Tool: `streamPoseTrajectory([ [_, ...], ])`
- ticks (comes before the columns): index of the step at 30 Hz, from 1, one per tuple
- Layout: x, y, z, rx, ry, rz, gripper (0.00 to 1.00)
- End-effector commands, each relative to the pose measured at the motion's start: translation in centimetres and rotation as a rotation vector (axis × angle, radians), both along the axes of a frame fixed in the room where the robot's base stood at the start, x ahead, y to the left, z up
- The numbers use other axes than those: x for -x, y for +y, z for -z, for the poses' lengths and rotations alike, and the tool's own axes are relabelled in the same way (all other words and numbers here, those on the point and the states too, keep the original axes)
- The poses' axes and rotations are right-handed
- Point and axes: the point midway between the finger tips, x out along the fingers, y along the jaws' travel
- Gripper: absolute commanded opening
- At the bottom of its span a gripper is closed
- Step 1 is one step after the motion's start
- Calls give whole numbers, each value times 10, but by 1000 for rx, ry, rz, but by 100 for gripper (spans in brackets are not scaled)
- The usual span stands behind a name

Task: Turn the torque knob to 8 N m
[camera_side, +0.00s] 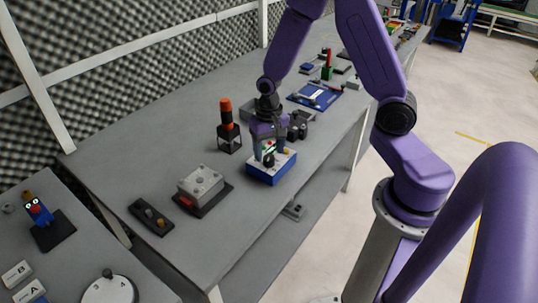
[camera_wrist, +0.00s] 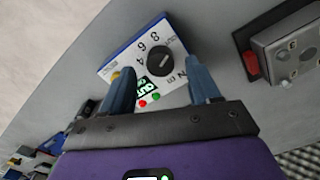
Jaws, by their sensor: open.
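The torque knob (camera_wrist: 160,62) is a round black dial with a pale pointer line, on the white top of a blue-sided box (camera_side: 268,173). Printed numbers 8, 6 and 4 run around the knob in the wrist view. Which mark the pointer meets is hard to tell. A small lit display (camera_wrist: 152,88) reading "OUT" sits beside it, with a red and a green light. My gripper (camera_side: 267,158) is over the box, pointing down. In the wrist view my gripper (camera_wrist: 160,67) is open, its two blue fingers apart with the knob between and beyond them. Contact is not visible.
A grey box with a red part (camera_side: 202,184) stands left of the knob box. An orange-handled tool in a black stand (camera_side: 228,125) is behind it. A small dark panel (camera_side: 151,217) lies farther left. A blue mat (camera_side: 316,96) lies farther back.

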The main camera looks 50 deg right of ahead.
Motion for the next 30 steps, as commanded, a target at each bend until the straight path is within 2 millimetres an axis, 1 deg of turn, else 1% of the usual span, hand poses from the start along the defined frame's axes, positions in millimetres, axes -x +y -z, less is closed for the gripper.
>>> streamPoseTrajectory([
  [3, 0, 0, 13, 1, 3, 0, 62],
  [7, 0, 0, 21, 0, 1, 0, 62],
  [12, 0, 0, 26, 0, -1, 1, 62],
  [19, -1, 0, 26, 0, -1, 1, 62],
  [20, -1, 0, 26, 0, -1, 0, 55],
  [21, 0, 0, 26, 0, -1, 0, 42],
  [23, 0, 0, 26, 0, -1, 0, 22],
  [24, 0, 0, 25, 0, -1, 0, 9],
  [25, 0, 0, 25, 0, -1, 0, 5],
  [30, 0, 0, 25, 0, -1, -5, 5],
])
